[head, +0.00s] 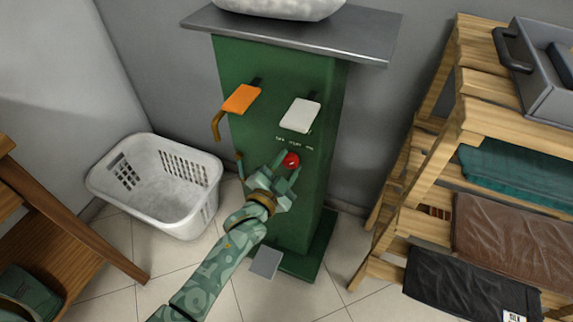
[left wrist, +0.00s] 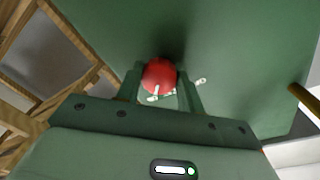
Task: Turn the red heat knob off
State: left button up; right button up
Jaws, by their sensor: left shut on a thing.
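The red heat knob (head: 291,160) is on the front of a green cabinet (head: 262,62), below small white labels. My left gripper (head: 286,168) is at the knob, its two fingers on either side of it. In the left wrist view the red knob (left wrist: 158,75) sits between the fingertips of my left gripper (left wrist: 160,85), and they are shut on it. A white pointer mark shows on the knob. Its exact setting against the labels is too small to tell. My right gripper is not in view.
An orange pedal-like plate (head: 241,98) and a white one (head: 300,115) stick out above the knob. A white laundry basket (head: 160,180) stands on the floor at left. A wooden rack (head: 480,130) with folded cloths is at right. A grey pedal (head: 265,263) is at the cabinet's base.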

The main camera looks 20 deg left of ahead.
pick_arm(q)
jog(key=shift+r+n+p, duration=0.1)
jog(key=shift+n+p, duration=0.25)
jog(key=shift+n, duration=0.25)
jog(key=n+p, duration=0.1)
jog(key=n, duration=0.2)
jog(key=shift+n+p, duration=0.3)
jog(key=shift+p, duration=0.05)
jog(key=shift+n+p, duration=0.3)
jog(key=shift+n, duration=0.6)
jog(key=n, duration=0.2)
jog(key=shift+d+n+t+p, duration=0.1)
jog(key=shift+n+t+p, duration=0.2)
jog(key=shift+n+p, duration=0.1)
jog(key=n, duration=0.4)
jog(key=shift+f+n+y+p, duration=0.25)
jog(key=shift+n+y+p, duration=0.15)
jog(key=shift+n, duration=1.2)
jog(key=shift+d+n, duration=0.1)
jog(key=shift+n, duration=0.6)
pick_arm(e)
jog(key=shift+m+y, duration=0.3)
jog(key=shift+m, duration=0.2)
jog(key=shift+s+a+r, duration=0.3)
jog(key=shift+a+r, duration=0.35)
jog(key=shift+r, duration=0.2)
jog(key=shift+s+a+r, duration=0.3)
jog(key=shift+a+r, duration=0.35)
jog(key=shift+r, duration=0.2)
